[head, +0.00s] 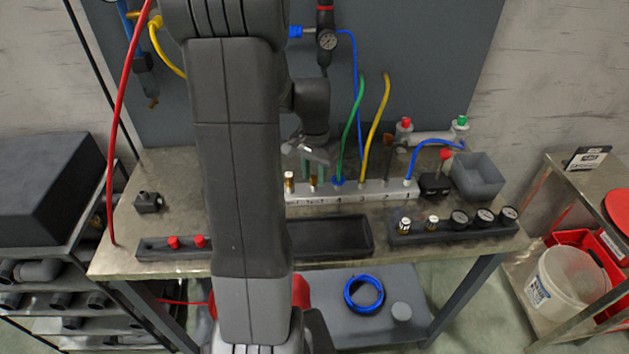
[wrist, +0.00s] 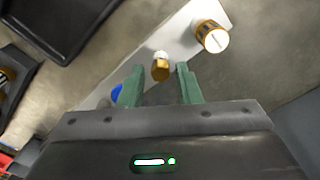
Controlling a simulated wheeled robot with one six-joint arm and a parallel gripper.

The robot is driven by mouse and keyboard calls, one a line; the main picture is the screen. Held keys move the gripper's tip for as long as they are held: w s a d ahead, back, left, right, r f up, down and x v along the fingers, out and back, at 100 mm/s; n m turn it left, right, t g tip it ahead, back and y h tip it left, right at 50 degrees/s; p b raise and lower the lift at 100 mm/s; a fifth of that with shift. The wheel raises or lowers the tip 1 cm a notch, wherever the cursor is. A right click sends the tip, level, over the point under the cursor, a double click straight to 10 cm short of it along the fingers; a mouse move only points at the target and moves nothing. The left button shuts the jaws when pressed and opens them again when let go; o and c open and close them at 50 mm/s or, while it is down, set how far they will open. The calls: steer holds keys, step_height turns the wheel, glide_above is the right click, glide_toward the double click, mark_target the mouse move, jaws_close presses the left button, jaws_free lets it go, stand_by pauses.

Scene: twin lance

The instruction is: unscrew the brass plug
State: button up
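A brass plug (wrist: 160,69) with a pale top stands on the pale manifold block (wrist: 183,38). In the head view the brass plug (head: 313,183) is second from the left on the manifold (head: 350,193), partly hidden by my gripper (head: 312,165). In the wrist view my gripper (wrist: 160,80) is open. Its two green fingers lie to either side of the plug, with gaps on both sides; I cannot tell whether the tips reach down around it. A larger brass fitting with a white marked top (wrist: 212,36) stands beside it, outside the fingers.
A blue fitting (wrist: 116,93) is close to the left finger. Green and yellow hoses (head: 376,125) rise from the manifold's right part. A black tray (head: 332,236) lies in front. A rack with gauges (head: 460,227) and a grey bin (head: 478,177) are to the right.

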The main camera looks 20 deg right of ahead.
steer(key=m, duration=0.6)
steer(key=shift+m, duration=0.3)
jaws_close()
steer(key=n, duration=1.2)
steer(key=shift+n+p, duration=0.3)
steer(key=n, duration=0.6)
steer(key=shift+n, duration=0.3)
steer(key=n, duration=0.6)
jaws_free()
